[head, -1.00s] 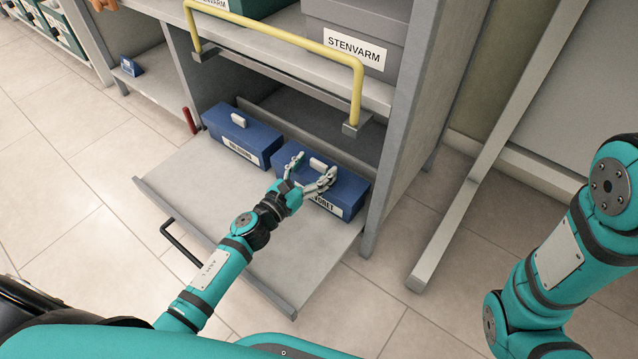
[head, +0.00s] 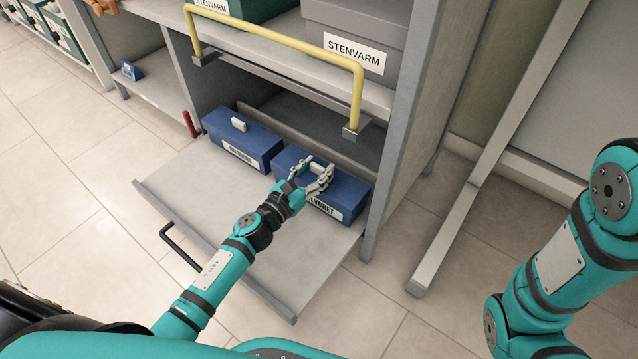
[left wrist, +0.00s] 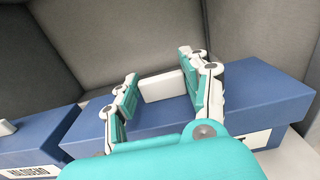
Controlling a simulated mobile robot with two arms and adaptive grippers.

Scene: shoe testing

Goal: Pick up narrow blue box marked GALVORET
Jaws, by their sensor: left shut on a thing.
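The narrow blue box (head: 348,192) with a white label ending in "VORET" sits at the right end of the pulled-out grey shelf (head: 220,212). My left arm hides the start of its label. My left gripper (head: 321,172) is over the box, shut on the white handle on its lid. The left wrist view shows the handle (left wrist: 163,86) between the two fingers, with the blue lid (left wrist: 255,82) around it. The box still rests on the shelf. My right arm shows at the right, but its gripper is out of the picture.
A similar blue box (head: 240,140) with another label stands just left, a small gap away. The cabinet's side panel (head: 405,130) is close on the right. The shelf's front is bare.

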